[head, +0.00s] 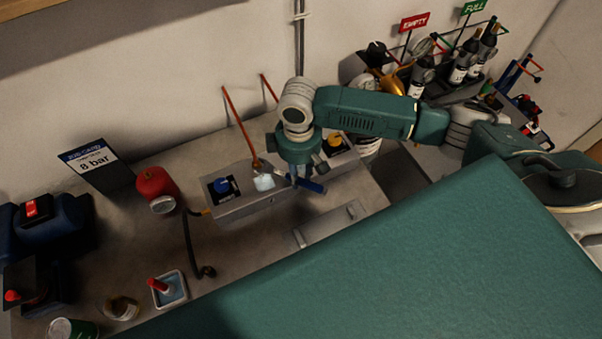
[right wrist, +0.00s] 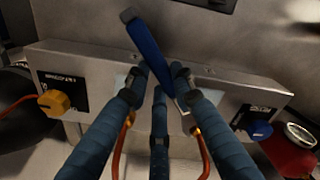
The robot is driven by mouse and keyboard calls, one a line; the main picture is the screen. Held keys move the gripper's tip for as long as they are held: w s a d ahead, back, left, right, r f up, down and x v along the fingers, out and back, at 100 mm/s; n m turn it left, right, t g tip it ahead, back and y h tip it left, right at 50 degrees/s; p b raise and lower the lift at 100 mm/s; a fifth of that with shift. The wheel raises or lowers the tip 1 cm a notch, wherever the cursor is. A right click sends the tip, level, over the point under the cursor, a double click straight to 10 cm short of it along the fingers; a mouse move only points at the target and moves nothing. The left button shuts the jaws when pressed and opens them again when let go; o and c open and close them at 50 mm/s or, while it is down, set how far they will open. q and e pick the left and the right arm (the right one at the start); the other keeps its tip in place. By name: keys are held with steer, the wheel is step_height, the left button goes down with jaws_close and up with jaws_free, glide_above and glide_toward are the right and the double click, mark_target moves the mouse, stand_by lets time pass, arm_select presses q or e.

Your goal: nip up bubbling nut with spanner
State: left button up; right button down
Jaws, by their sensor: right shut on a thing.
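My right gripper (head: 300,181) reaches over the metal rig box (head: 240,208) and is shut on a spanner (head: 313,186) with a blue handle. In the right wrist view, the spanner (right wrist: 148,48) lies slantwise between the fingers of the right gripper (right wrist: 162,82), its handle pointing up and left and its metal end near the right finger. A pale frothy patch (head: 264,182) shows on the box at the foot of a copper pipe, just left of the gripper; the nut itself is not clear there. My left gripper is not in view.
The box has a blue knob (head: 222,186) and a yellow knob (head: 334,140). A red gauge-like canister (head: 156,186) and a dark hose (head: 190,245) are left of it. A tray (head: 170,291) with a red-handled brush stands in front. Copper pipes rise behind.

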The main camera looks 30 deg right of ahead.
steer(key=shift+w+a, duration=0.25)
steer(key=shift+w, duration=0.1)
stand_by(0.3)
steer(key=c, duration=2.4)
jaws_free()
jaws_close()
steer(key=shift+s+a+r+m+p, duration=0.1)
steer(key=shift+s+a+m+p, duration=0.3)
steer(key=shift+a+m, duration=0.2)
steer(key=shift+s+a+m, duration=0.3)
steer(key=shift+a+m, duration=0.1)
steer(key=shift+m, duration=0.1)
